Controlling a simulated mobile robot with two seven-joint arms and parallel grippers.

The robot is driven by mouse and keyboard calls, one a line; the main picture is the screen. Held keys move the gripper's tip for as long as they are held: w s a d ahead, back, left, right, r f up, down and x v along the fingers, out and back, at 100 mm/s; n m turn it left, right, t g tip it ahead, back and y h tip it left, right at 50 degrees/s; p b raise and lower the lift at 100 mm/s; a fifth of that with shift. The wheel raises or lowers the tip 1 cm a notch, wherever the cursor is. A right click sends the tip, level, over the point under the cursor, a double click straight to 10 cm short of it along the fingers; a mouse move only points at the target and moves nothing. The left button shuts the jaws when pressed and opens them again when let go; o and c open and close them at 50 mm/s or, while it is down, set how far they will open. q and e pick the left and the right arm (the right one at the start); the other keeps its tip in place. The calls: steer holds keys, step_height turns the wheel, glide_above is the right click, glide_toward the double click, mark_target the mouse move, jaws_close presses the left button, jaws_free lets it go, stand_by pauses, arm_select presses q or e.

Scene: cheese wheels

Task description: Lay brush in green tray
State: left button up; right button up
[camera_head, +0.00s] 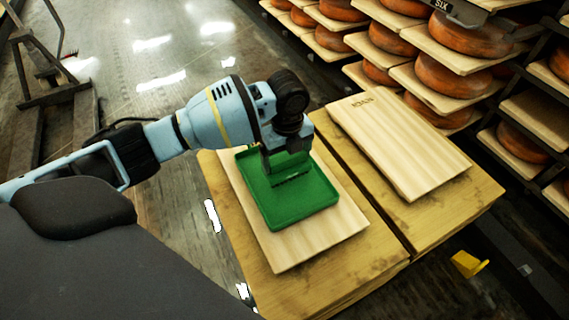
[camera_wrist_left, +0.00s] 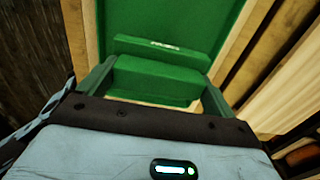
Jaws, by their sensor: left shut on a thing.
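The green tray (camera_head: 322,203) lies on a pale wooden board on the left half of the table; its green floor also fills the upper part of the left wrist view (camera_wrist_left: 170,17). My left gripper (camera_head: 287,163) points down over the tray. In the left wrist view its two fingers (camera_wrist_left: 156,82) are shut on a green block-like thing (camera_wrist_left: 150,84), which I take to be the brush. The brush is the same green as the tray, with a small pale marking nearby. Its bristles are hidden, and I cannot tell whether it touches the tray floor. My right gripper is out of view.
The wooden table (camera_head: 376,258) has a dark gap down its middle. A second, empty board (camera_head: 400,150) lies on its right half. Racks of orange cheese wheels (camera_head: 465,82) stand behind at right. A yellow object (camera_head: 467,264) lies on the floor at lower right.

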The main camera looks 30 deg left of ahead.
mark_target(284, 163)
arm_select(q)
steer(key=shift+w+a, duration=0.2)
steer(key=shift+a, duration=0.35)
step_height(284, 163, down, 3)
steer(key=shift+f+b, duration=0.15)
steer(key=shift+b, duration=0.65)
steer(key=shift+f, duration=0.25)
steer(key=shift+r, duration=0.1)
